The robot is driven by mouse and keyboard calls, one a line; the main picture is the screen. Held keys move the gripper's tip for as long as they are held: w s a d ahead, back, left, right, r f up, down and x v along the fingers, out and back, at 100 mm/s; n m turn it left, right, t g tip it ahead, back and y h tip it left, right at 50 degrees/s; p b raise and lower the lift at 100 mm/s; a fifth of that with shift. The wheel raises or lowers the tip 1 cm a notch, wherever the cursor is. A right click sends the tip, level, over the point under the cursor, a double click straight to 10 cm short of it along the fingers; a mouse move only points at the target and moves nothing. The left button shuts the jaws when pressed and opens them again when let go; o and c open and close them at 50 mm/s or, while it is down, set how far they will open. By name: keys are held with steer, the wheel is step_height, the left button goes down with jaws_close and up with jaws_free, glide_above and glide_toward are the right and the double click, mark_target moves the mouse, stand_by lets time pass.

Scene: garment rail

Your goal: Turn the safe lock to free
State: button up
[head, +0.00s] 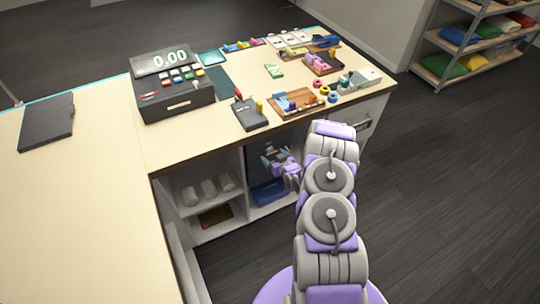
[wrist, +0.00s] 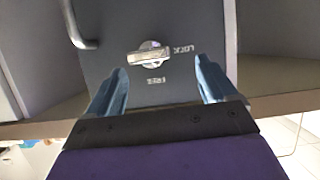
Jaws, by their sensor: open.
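The dark safe (head: 256,170) stands in an open compartment under the counter, partly hidden by my arm in the head view. Its grey door (wrist: 195,25) fills the middle of the wrist view. The silver lock knob (wrist: 150,55) has a bar lying roughly sideways, its right end towards the LOCK label (wrist: 183,50). The FREE label (wrist: 156,80) is below the knob, upside down. My gripper (wrist: 163,72) is open and empty, with one blue finger on each side of the knob's lower area. It also shows before the safe in the head view (head: 271,162). I see no contact with the knob.
A bent metal handle (wrist: 82,28) is on the door's left in the wrist view. Compartment walls flank the safe. White rolled items (head: 207,188) stand on the neighbouring shelf. The counter above holds a cash register (head: 172,95) and several small trays. Floor is clear at right.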

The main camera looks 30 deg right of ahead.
mark_target(272, 153)
steer(key=shift+w+d+f, duration=0.35)
steer(key=shift+w+d, duration=0.15)
steer(key=shift+d, duration=0.05)
steer(key=shift+w+d+f, duration=0.35)
steer(key=shift+w+d, duration=0.15)
steer(key=shift+w+d+f, duration=0.15)
steer(key=shift+w+d, duration=0.1)
steer(key=shift+w, duration=0.25)
steer(key=shift+w+a+r, duration=0.1)
steer(key=shift+a+r, duration=0.1)
steer(key=shift+a, duration=1.05)
steer(key=shift+d+f, duration=0.15)
steer(key=shift+d, duration=0.8)
steer(key=c, duration=0.6)
steer(key=shift+c, duration=0.7)
steer(key=shift+a, duration=0.45)
steer(key=c, duration=0.3)
